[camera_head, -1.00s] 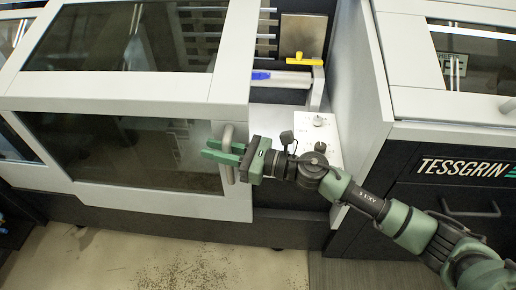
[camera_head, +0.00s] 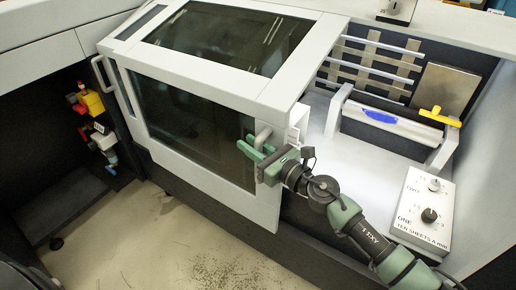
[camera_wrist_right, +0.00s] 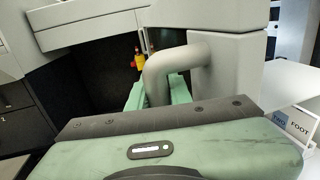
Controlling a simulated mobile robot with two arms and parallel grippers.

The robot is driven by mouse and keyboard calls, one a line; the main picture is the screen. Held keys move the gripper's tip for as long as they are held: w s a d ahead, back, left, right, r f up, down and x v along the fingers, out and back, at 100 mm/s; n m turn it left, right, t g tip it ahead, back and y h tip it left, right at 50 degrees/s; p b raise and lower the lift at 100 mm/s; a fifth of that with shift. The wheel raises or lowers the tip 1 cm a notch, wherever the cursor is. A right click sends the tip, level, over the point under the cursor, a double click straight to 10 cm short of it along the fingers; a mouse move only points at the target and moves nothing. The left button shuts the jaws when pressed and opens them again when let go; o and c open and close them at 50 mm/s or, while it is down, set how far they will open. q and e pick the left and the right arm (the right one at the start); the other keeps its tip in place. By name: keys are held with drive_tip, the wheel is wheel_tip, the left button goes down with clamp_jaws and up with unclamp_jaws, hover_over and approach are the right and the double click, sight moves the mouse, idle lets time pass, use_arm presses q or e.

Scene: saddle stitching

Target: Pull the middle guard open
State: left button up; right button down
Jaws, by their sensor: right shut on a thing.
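The middle guard (camera_head: 205,122) is a pale grey frame with dark windows on its top and front. To its right the machine's inside stands uncovered. Its grey bar handle (camera_head: 263,134) is at the front right edge. My right gripper (camera_head: 258,154) is shut on this handle, with its green fingers around the bar. In the right wrist view the bent handle (camera_wrist_right: 172,66) rises between the green fingers, which the gripper body partly hides. My left gripper is not in view.
A dark bay with red and yellow parts (camera_head: 92,102) is at left. Clear floor lies in front.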

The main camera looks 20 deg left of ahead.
drive_tip(key=c, duration=1.3)
unclamp_jaws()
drive_tip(key=v, duration=0.7)
drive_tip(key=shift+s+d, duration=0.2)
drive_tip(key=shift+d, duration=0.1)
